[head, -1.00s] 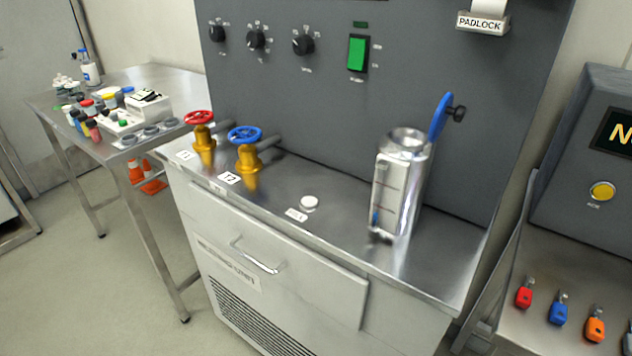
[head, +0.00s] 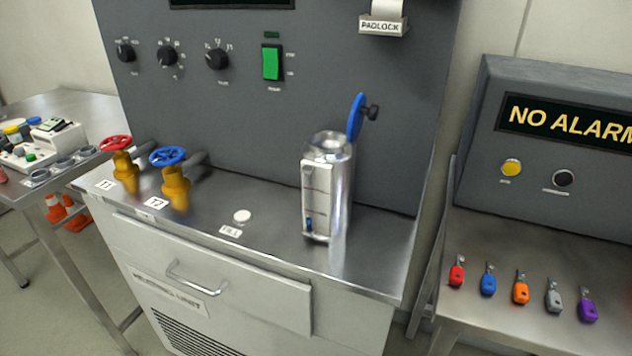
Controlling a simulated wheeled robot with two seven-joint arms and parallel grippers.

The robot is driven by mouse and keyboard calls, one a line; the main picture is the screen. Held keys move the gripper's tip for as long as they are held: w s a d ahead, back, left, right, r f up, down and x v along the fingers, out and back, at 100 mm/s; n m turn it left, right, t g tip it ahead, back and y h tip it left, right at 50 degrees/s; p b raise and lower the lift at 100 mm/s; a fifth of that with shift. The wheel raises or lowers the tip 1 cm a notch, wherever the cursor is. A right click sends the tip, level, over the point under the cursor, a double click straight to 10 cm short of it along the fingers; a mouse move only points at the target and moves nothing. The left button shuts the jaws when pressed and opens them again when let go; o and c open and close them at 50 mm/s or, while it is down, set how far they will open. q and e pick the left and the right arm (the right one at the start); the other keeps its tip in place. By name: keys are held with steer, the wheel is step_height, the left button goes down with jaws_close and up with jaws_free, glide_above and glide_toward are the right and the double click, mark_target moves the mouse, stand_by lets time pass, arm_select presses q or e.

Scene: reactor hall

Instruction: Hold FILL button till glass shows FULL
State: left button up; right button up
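The FILL button (head: 242,216) is a small round white button on the steel counter, with a FILL label (head: 230,231) in front of it. The metal tank (head: 340,185) stands upright on the counter to the right of the button. A narrow sight glass (head: 308,200) with level marks runs up its left front, with a small blue patch near the bottom. A blue round lid (head: 356,118) stands raised behind the tank's top. Neither of my grippers is in view, and nothing touches the button.
Red (head: 116,143) and blue (head: 168,156) valve wheels stand left of the button. A green switch (head: 271,62) and several knobs are on the grey panel. A cluttered side table (head: 75,178) is at left.

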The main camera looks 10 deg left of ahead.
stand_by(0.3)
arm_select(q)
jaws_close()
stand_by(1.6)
